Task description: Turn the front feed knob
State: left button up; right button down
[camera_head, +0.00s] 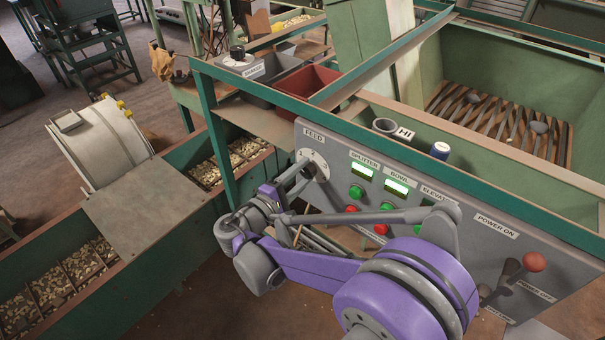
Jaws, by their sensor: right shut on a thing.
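The feed knob's pale round dial (314,158) is on the grey control panel (455,205), under a FEED label and with numbers around it. My right gripper (306,172) reaches up to the dial from below and is shut on the feed knob (320,171). The fingers cover part of the knob, so its exact setting is hard to read. My purple and grey right arm crosses in front of the lower panel. My left gripper is not in view.
Right of the dial are green buttons (356,192), red buttons and lit displays (397,187). A red-balled lever (534,262) stands at the panel's right. Nut troughs (65,281) run at left, and a large slatted hopper (497,118) lies behind the panel.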

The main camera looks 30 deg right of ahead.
jog(key=shift+c, duration=1.5)
grip_release()
jog(key=v, duration=1)
jog(key=shift+s+a, duration=0.15)
jog(key=shift+a, duration=0.25)
jog(key=shift+d, duration=0.1)
jog(key=s+d+f+m+g+y+p, duration=0.25)
jog(key=s+d+f+y, duration=0.25)
jog(key=s+d+y, duration=0.25)
jog(key=s+a+f+m+y+p, duration=0.1)
jog(key=s+a+m+y+p, duration=0.2)
jog(key=s+a+m+y, duration=0.2)
jog(key=s+a+t+y, duration=0.1)
jog(key=s+a+y, duration=0.1)
jog(key=s+y, duration=0.2)
jog(key=shift+s+a+p, duration=0.3)
jog(key=shift+a+p, duration=0.05)
jog(key=shift+p, duration=0.05)
